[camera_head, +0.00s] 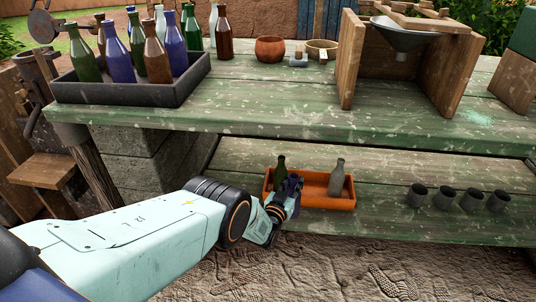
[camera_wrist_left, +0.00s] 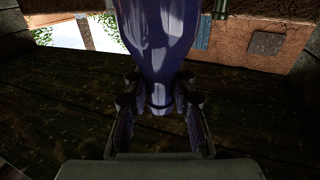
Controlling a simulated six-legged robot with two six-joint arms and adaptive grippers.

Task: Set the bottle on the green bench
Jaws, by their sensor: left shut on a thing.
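My left gripper (camera_head: 282,199) is at the front edge of the orange tray on the green bench's lower shelf. It is shut on a blue-purple bottle (camera_head: 294,184). In the left wrist view the bottle (camera_wrist_left: 158,35) sits between the two fingers (camera_wrist_left: 159,110), gripped at its narrow part, with its wider body toward the top of the picture. In the head view my gripper partly hides it, and I cannot tell whether it touches the tray. The green bench (camera_head: 270,105) has a worn, paint-flecked top. My right gripper is out of view.
The orange tray (camera_head: 325,203) also holds a dark green bottle (camera_head: 281,172) and a grey-green one (camera_head: 336,178). Several dark cups (camera_head: 444,198) stand to its right. A black crate of bottles (camera_head: 135,92) and a wooden stand with a funnel (camera_head: 402,38) flank a clear front middle of the benchtop.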

